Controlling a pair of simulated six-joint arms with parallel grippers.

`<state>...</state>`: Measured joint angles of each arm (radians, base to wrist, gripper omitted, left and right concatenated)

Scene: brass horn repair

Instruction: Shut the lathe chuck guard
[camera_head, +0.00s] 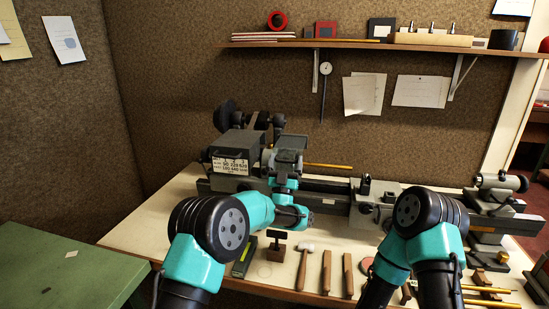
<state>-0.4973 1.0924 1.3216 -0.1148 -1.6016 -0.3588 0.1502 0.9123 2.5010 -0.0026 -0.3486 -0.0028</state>
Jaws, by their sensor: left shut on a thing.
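The grey lathe (330,187) stands along the back of the bench, with its headstock (238,142) at the left end. At the headstock's right side is a dark grey part that looks like the chuck guard (289,142). My left gripper (286,168) reaches up to it from the front and is shut on it; the fingers are small and partly hidden. I cannot tell the guard's exact angle, and the chuck behind it is hidden. My right arm stands at the right front of the bench; its gripper does not show.
A mallet (304,268), wooden-handled tools (347,273) and a small block stand (276,250) lie on the front of the cream bench (150,222). Brass rods (490,290) lie at the right. A shelf (380,45) hangs above. A green table (60,262) is at the left.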

